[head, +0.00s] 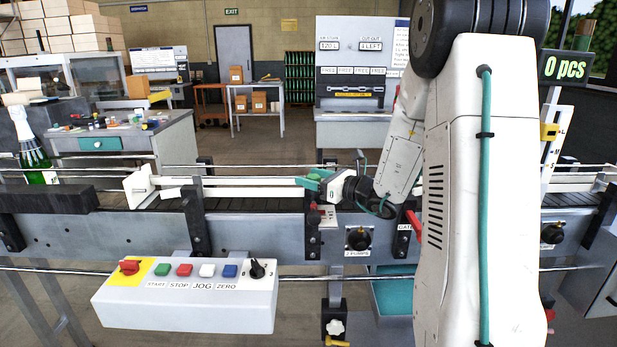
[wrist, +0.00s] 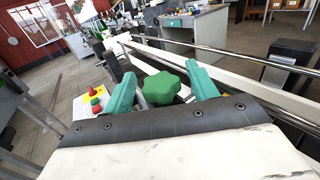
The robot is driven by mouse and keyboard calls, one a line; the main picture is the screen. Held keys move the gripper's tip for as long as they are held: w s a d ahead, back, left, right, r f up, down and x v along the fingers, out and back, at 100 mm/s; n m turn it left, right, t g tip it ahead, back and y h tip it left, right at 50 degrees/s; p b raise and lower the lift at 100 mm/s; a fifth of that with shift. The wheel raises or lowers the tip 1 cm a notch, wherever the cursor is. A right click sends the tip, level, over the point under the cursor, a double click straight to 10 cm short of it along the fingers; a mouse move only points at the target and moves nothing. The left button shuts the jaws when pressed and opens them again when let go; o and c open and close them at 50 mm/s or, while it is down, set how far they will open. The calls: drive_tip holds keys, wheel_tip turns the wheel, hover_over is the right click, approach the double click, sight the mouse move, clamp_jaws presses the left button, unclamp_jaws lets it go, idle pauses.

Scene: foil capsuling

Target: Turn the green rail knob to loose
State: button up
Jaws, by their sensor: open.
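The green rail knob (wrist: 161,88) is a lobed star-shaped knob in the middle of the wrist view. My gripper (wrist: 163,85) is open, with one teal finger on each side of the knob. A small gap shows between the knob and the right finger; on the left the finger is very close, and I cannot tell if it touches. In the head view my gripper (head: 312,184) is at the conveyor rail, and a bit of the green knob (head: 314,178) shows between the fingers. The knob's stem is hidden.
A white control box (head: 185,297) with coloured buttons juts out in front of the conveyor. White guide rails (head: 230,182) run along the belt. A green bottle (head: 34,150) stands at the far left. A black-handled switch (head: 358,238) sits on the conveyor's front below my gripper.

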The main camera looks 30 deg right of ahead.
drive_tip(key=shift+x, duration=0.75)
drive_tip(key=c, duration=1)
drive_tip(key=shift+n+g+y, duration=0.4)
drive_tip(key=shift+n+y, duration=0.2)
drive_tip(key=shift+y, duration=0.2)
drive_tip(key=o, duration=1)
drive_tip(key=shift+s, duration=0.1)
